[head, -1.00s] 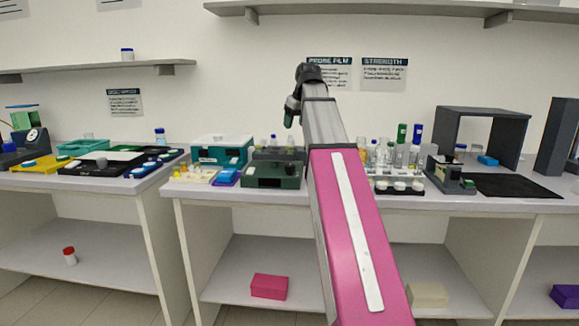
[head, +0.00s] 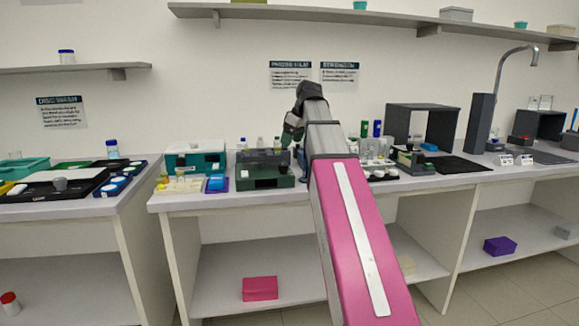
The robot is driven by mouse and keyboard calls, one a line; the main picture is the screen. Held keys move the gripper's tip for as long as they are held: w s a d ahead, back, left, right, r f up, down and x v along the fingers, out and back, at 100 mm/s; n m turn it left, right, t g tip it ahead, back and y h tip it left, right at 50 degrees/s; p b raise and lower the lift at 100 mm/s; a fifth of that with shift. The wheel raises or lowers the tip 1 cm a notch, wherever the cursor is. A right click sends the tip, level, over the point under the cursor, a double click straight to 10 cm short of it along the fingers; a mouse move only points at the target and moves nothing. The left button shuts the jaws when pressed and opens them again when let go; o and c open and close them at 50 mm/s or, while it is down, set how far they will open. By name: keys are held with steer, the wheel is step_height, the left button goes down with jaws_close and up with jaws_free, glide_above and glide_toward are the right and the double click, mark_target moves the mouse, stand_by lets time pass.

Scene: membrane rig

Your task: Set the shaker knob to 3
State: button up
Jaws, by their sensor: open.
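A dark green box-shaped device (head: 264,181), which looks like the shaker, stands on the middle bench with a dark top. A small dark knob (head: 284,170) seems to sit at the right of its front. Its setting and any marks are too small to read. My gripper (head: 291,136) hangs at the end of my raised arm, above and near the right end of the device, apart from the knob in the picture. It is open and appears empty; its fingertips are small and dark.
A dark arch (head: 422,108) stands farther right. Shelves run along the wall above.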

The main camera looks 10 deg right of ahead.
mark_target(283, 165)
steer(key=x, duration=1)
steer(key=shift+d+f, duration=0.1)
steer(key=shift+f, duration=0.3)
steer(key=c, duration=0.9)
